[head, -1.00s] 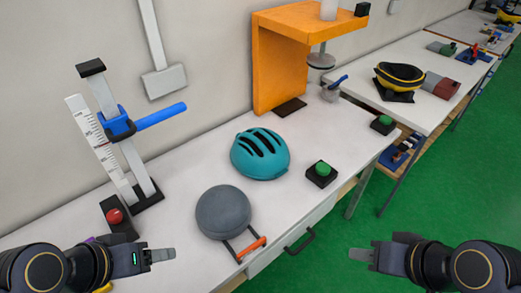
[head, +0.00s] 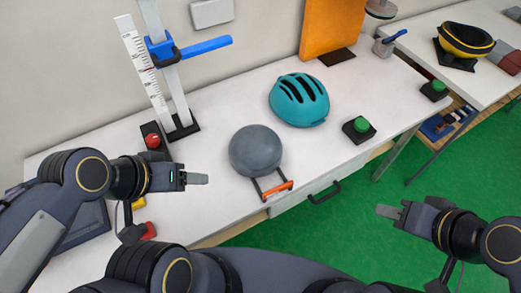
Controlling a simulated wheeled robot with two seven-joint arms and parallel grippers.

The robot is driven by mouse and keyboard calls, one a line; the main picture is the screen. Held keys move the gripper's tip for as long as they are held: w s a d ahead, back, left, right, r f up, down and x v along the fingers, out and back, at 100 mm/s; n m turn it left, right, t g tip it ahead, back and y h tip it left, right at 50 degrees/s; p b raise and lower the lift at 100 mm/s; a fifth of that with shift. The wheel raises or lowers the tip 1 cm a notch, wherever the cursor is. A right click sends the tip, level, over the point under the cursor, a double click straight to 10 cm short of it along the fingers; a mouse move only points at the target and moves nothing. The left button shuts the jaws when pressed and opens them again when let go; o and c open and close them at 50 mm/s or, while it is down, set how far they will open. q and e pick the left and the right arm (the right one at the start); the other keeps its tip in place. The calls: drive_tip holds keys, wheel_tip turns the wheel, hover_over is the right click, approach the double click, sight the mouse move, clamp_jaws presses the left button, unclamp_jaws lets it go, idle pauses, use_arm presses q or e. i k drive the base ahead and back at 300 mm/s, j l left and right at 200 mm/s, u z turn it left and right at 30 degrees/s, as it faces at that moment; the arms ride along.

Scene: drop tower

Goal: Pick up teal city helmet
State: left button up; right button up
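The teal city helmet (head: 299,101) sits on the white workbench, its dark vent slots facing up. It stands behind and to the right of a grey round helmet with an orange-ended strap (head: 256,151). My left gripper (head: 197,178) is at the bench's front, left of the grey helmet and well apart from the teal one. My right gripper (head: 388,211) is over the green floor in front of the bench, also apart from the teal helmet. Both grippers are seen side-on with nothing visible in them, and their finger gaps cannot be made out.
The white bench (head: 222,103) is clear left of the teal helmet. A green button box (head: 359,129) stands at its right. A measuring stand with a blue arm (head: 190,47) and a red button (head: 153,141) stand left.

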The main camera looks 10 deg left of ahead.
sight(301, 95)
drive_tip(key=u, duration=0.4)
drive_tip(key=i+l+u, duration=0.1)
drive_tip(key=l+u, duration=0.55)
drive_tip(key=u, duration=0.25)
drive_tip(key=l+u, duration=0.5)
drive_tip(key=l, duration=0.5)
